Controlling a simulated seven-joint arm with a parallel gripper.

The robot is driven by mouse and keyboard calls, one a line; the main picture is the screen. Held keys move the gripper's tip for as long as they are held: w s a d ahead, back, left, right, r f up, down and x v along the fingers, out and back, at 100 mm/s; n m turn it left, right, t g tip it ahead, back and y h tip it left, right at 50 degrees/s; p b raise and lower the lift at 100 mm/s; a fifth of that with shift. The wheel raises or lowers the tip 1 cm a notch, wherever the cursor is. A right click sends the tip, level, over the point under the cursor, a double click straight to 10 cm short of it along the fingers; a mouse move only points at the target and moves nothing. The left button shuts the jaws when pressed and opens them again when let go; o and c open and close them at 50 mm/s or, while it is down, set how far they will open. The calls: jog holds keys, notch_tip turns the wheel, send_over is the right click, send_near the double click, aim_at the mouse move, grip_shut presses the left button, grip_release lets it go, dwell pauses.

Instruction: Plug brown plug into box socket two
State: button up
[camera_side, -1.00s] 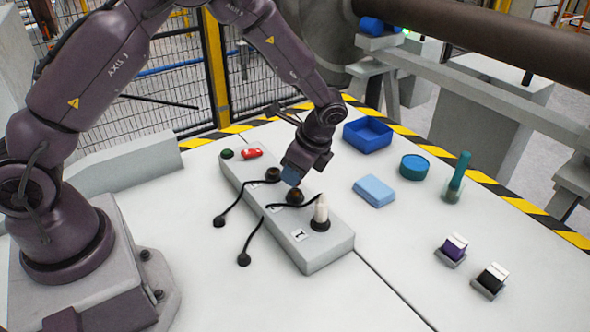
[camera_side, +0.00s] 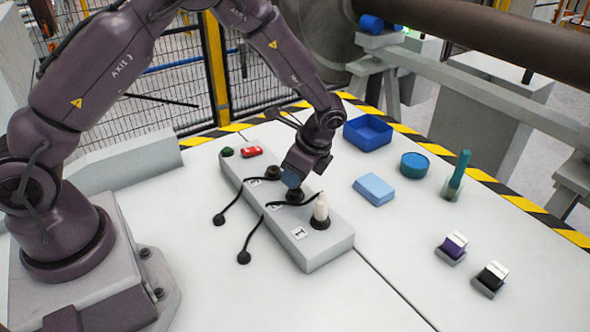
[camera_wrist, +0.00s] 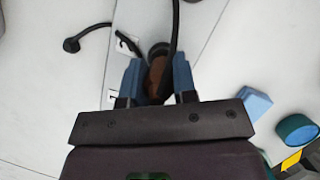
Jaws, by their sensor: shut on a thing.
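The grey socket box (camera_side: 328,250) lies on the table, with number labels along its top. My gripper (camera_side: 291,179) is over the middle of the box, at socket two (camera_side: 295,196), which shows as a dark round shape just below the fingers. In the wrist view my gripper (camera_wrist: 156,78) has its blue fingers shut on the brown plug (camera_wrist: 155,76), with a black cable passing beside it. The side view mostly hides the plug, and I cannot tell how deep it sits. A white plug (camera_side: 320,209) stands upright in the socket by label 1.
Another dark socket (camera_side: 273,172), a red switch (camera_side: 252,152) and a green button (camera_side: 227,153) are farther along the box. Black cables (camera_side: 255,240) lie to its left. A blue tray (camera_side: 367,136), light-blue block (camera_side: 374,188) and round teal container (camera_side: 413,166) stand right.

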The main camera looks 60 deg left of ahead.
jog(key=shift+f, duration=0.75)
jog(key=o, duration=1)
jog(key=v, duration=1.3)
